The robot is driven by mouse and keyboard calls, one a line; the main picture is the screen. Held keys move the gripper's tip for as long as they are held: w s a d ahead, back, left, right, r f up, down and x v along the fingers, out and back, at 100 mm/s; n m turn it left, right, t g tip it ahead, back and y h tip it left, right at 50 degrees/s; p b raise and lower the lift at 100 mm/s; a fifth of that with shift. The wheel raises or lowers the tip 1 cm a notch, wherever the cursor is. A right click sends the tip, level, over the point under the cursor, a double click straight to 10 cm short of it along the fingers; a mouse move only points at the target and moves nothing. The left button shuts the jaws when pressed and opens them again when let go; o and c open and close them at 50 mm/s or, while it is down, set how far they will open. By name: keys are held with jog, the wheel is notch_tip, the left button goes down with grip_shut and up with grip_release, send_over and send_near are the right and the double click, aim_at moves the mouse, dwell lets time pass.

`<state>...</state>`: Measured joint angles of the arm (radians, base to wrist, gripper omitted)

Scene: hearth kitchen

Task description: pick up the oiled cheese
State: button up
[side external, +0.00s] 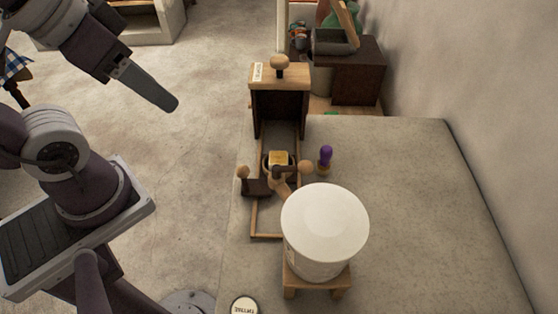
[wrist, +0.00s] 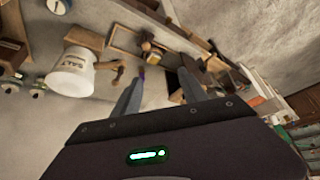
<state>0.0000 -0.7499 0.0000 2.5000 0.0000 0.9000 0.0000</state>
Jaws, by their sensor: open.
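A pale yellow block (side external: 279,158), which looks like the cheese, sits in a small dark-rimmed holder inside a long wooden frame (side external: 254,215) on the counter. Wooden knobs and a dark crosspiece stand just in front of it. My gripper (side external: 160,92) is high at the upper left in the side view, well away from the block and off the counter's left side. In the wrist view my gripper (wrist: 162,88) has its two fingers apart, with nothing held between them.
A large white tub (side external: 325,225) stands on a small wooden stool (side external: 318,280) close in front of the frame. A tall wooden upright (side external: 280,76) rises behind the block. A purple-handled tool (side external: 325,157) stands to its right. The counter's right side (side external: 420,210) is clear.

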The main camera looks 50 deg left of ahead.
jog(key=o, duration=0.4)
jog(key=shift+r, duration=0.1)
